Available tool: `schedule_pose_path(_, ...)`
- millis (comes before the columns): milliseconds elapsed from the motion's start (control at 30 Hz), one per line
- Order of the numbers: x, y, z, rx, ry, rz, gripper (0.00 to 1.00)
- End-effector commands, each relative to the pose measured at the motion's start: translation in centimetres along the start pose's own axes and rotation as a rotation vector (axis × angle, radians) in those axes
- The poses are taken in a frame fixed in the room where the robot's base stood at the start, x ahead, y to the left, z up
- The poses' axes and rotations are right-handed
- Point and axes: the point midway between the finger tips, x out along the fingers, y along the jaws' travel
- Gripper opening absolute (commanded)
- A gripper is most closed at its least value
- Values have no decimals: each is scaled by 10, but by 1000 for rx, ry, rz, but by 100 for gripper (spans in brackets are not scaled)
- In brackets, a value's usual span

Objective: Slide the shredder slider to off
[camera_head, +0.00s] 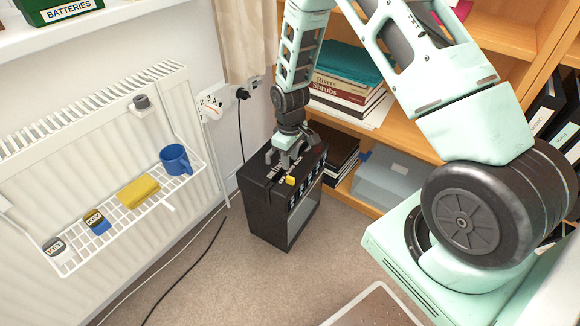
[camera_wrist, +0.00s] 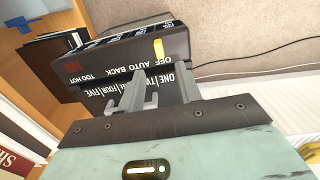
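The black shredder (camera_head: 262,212) stands on the carpet against the wooden shelves. Its yellow slider (camera_head: 290,180) sticks up from the top, and it also shows in the wrist view (camera_wrist: 158,49), close to the OFF and AUTO lettering. I cannot tell exactly which mark it stands at. My gripper (camera_head: 287,160) is over the shredder's top, pointing down, just behind the slider. In the wrist view its two grey fingers (camera_wrist: 161,76) are parted with a gap between them and nothing in it. The slider lies beyond the fingertips; whether they touch it is unclear.
A radiator with a white wire rack (camera_head: 150,205) is at left, holding a blue mug (camera_head: 176,159), a yellow sponge (camera_head: 138,191) and key tags. Black cables run along the wall and floor. Books (camera_head: 345,85) fill the shelves behind. A grey bin (camera_head: 392,180) stands right of the shredder.

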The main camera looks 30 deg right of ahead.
Motion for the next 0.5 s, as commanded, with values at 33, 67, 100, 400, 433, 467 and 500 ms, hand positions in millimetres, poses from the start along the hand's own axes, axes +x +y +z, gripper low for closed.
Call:
schedule_pose_path(33,-17,0,-1,0,4,2,35)
schedule_pose_path(67,-24,0,-1,0,3,2,35)
schedule_pose_path(100,-33,0,-1,-1,3,1,35)
schedule_pose_path(400,-83,0,0,0,1,1,35)
schedule_pose_path(433,-86,0,0,0,1,0,35)
schedule_pose_path(467,-88,0,0,0,0,0,35)
schedule_pose_path(500,-90,0,0,0,0,0,35)
